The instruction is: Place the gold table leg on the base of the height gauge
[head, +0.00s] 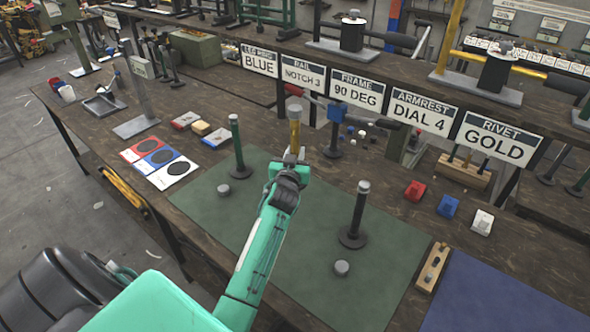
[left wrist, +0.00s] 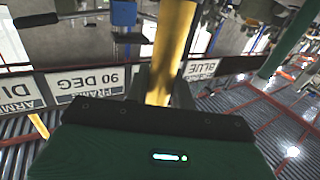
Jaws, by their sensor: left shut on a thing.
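The gold table leg (head: 294,130) stands roughly upright in my left gripper (head: 292,157), above the back part of the green mat. What looks like the height gauge is a grey column (head: 138,90) on a flat grey base (head: 136,125), to the left of my gripper. The bare base shows in front of the column. My right gripper is not in view.
A green mat (head: 290,240) carries two dark posts (head: 237,150) (head: 357,215) and two grey discs. Colour cards (head: 160,162) and small blocks (head: 201,128) lie near the grey base. Hanging signs (head: 357,92) line the back. A blue mat (head: 505,300) is at right.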

